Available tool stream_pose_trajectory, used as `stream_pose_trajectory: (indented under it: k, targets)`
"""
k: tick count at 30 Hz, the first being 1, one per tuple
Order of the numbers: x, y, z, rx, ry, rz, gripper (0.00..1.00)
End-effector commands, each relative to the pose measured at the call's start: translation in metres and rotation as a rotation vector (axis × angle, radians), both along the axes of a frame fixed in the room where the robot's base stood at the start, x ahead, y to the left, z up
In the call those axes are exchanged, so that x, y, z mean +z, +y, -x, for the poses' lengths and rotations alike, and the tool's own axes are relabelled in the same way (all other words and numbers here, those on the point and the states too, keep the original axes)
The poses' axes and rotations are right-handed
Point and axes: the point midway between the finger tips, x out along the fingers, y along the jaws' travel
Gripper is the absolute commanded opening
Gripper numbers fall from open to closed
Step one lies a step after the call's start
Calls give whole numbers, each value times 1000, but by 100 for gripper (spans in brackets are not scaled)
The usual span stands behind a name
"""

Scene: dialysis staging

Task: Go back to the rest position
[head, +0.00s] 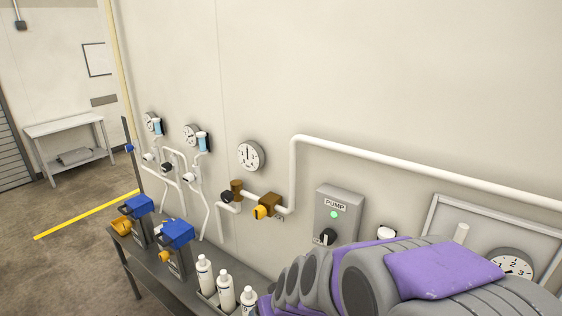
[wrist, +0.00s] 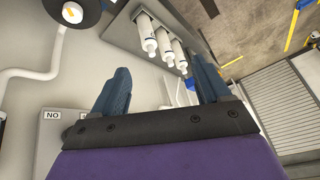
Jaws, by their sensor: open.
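My gripper (wrist: 161,75) shows in the wrist view with its two blue fingers spread apart. Nothing is between them. Beyond the fingers, several white bottles (wrist: 147,34) stand on a grey surface, apart from the gripper. In the head view my purple and grey arm fills the lower right, in front of the wall, and the gripper's fingers cannot be made out there.
A pump box (head: 340,213) with a green light and black knob is on the wall. White pipes (head: 400,160), gauges (head: 251,155) and valves line it. A dark bench (head: 150,262) holds blue-topped pumps (head: 177,233) and bottles (head: 226,290). Open floor (head: 60,213) lies left.

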Motion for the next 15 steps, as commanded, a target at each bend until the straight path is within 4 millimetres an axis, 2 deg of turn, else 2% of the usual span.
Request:
stream_pose_trajectory:
  k: [12,15]
  targets:
    - [-16,-113,181,-175,422,153,76]
    - [-18,-136,218,-242,503,203,76]
